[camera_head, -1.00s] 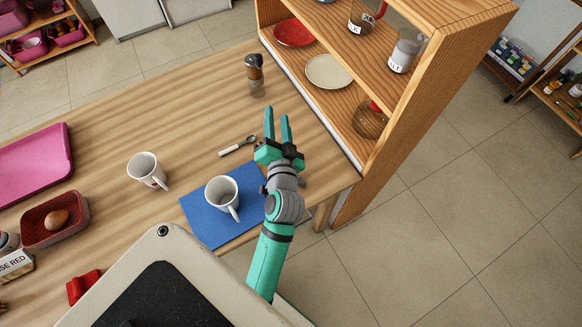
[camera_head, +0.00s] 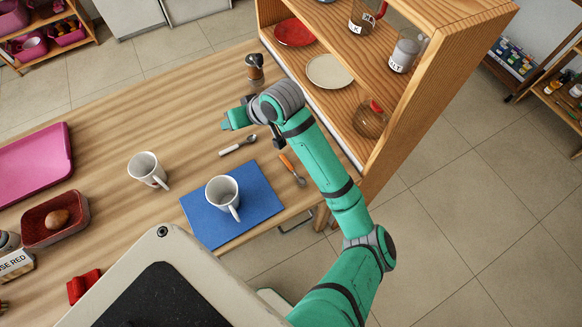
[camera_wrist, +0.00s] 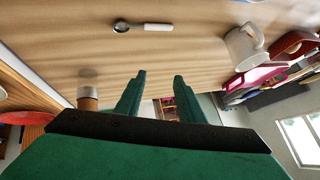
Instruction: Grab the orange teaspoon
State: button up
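The orange-handled teaspoon (camera_head: 289,165) lies on the wooden table, between the blue mat and the shelf, beside my forearm in the head view. I cannot make it out in the wrist view. A second spoon with a white handle (camera_head: 238,145) lies to its left; it also shows in the wrist view (camera_wrist: 142,27). My gripper (camera_head: 228,120) is above the table, beyond both spoons and pointing left. In the wrist view its two fingers (camera_wrist: 156,82) are apart with nothing between them.
A white mug (camera_head: 221,194) stands on the blue mat (camera_head: 205,228). Another mug (camera_head: 146,170) stands to the left. The wooden shelf (camera_head: 425,95) rises close to my arm on the right.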

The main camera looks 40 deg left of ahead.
jog(key=w+d+f+h, duration=0.2)
jog(key=d+f+h, duration=0.1)
jog(key=d, duration=0.3)
jog(key=n+h, duration=0.1)
jog(key=h, duration=0.4)
send_over(290, 167)
jog(key=f, duration=0.1)
jog(key=shift+t, duration=0.4)
notch_tip(290, 167, down, 10)
jog(key=shift+w+f, duration=0.1)
jog(key=shift+f, duration=0.15)
grip_shut()
